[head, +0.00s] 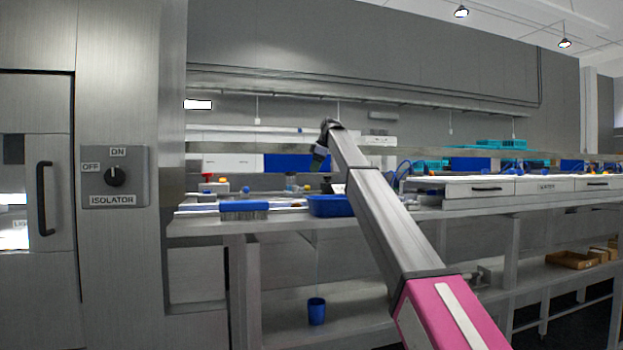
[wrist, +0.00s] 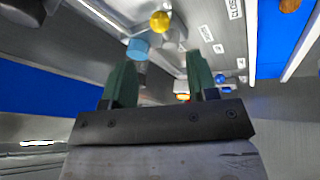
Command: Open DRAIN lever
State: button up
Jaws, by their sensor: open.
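I cannot pick out the DRAIN lever for certain in either view. In the wrist view, a grey panel carries small white labels (wrist: 206,33); one seems to read CLOSED and the others are too small to read. A yellow ball-shaped knob (wrist: 160,21) and a light-blue cylinder (wrist: 137,48) show beyond the fingers, with a small blue knob (wrist: 219,78) to the right. My gripper (wrist: 161,75) is open, its two green fingers apart with nothing held between them. In the head view my gripper (head: 320,158) is above the bench, tilted downward, with its fingertips hard to make out.
A blue bin (head: 330,206) stands on the bench (head: 275,223) below my gripper. White drawers (head: 483,188) are to the right. An isolator switch (head: 115,177) is on the left cabinet. A blue cup (head: 317,311) stands on the lower shelf.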

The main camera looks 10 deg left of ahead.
jog(key=shift+v, duration=0.9)
jog(key=a+f+m+h, duration=0.1)
jog(key=f+m, duration=0.2)
jog(key=m, duration=0.7)
jog(key=w+a+f+m+h, duration=0.1)
jog(key=a+f+m, duration=0.1)
jog(key=m, duration=0.9)
jog(key=a+f+m+h, duration=0.1)
jog(key=f+m, duration=0.4)
jog(key=m, duration=0.6)
jog(key=shift+w+a+h, duration=0.25)
jog(key=shift+h, duration=0.15)
